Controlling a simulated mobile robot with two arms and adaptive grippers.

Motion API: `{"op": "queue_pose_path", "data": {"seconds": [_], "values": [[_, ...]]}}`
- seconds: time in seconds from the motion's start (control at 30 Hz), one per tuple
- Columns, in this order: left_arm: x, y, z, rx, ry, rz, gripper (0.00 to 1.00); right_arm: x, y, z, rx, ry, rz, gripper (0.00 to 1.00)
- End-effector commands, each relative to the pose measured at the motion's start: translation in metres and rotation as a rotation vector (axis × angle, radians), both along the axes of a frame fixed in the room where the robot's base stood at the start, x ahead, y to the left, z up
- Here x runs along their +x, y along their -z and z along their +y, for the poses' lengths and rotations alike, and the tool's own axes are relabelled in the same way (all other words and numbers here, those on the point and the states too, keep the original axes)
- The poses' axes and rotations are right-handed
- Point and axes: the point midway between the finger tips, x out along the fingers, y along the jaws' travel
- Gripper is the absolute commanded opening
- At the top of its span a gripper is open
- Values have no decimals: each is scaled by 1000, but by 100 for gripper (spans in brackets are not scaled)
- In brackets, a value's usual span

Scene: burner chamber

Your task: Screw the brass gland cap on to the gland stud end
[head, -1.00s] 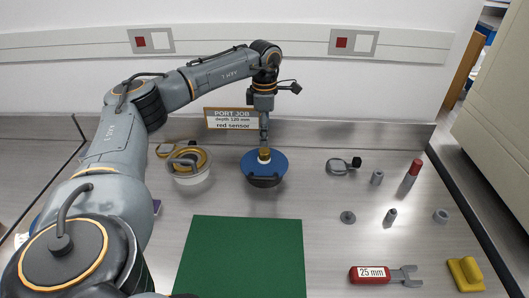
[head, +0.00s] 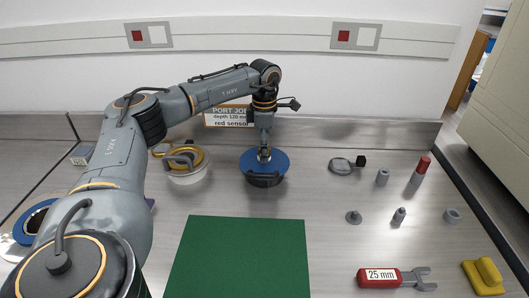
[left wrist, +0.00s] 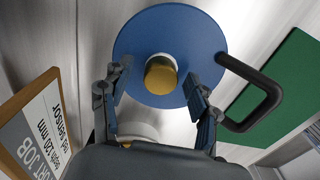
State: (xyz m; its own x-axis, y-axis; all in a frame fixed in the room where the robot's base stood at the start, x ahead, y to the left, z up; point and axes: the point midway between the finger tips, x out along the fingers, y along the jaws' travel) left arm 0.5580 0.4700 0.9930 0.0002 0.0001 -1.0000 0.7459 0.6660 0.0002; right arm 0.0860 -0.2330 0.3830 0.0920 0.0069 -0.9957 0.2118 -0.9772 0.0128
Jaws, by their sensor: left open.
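The brass gland cap (left wrist: 161,78) sits at the white stud end (left wrist: 158,58) in the middle of a blue round plate (left wrist: 135,45). The blue plate also shows in the head view (head: 281,160), with a black handle at its front. My left gripper (head: 264,152) points down over the plate's centre. In the left wrist view, its two fingers (left wrist: 155,88) stand open on either side of the cap, with gaps to both. In the head view the gripper largely hides the cap. I cannot tell how far the cap is threaded. My right gripper is in neither view.
A white pot with a yellow ring (head: 187,175) stands left of the blue plate. A green mat (head: 240,258) lies in front. Several small grey fittings, a red-tipped cylinder (head: 420,172), a 25 mm wrench (head: 385,277) and a yellow block (head: 484,277) lie right. A sign (head: 225,117) stands behind.

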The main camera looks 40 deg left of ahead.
Motion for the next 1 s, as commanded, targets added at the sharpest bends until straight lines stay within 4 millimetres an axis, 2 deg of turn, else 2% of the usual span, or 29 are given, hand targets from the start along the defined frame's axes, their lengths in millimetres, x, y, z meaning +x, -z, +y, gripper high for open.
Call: {"op": "queue_pose_path", "data": {"seconds": [0.6, 0.77, 1.0], "values": [[0, -3, 0, 0, -896, 3, 61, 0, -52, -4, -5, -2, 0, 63], [0, -1, 0, 0, -1014, 0, 61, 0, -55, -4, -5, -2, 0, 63], [0, 0, 0, 0, -1021, 0, 61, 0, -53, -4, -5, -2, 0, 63]]}}
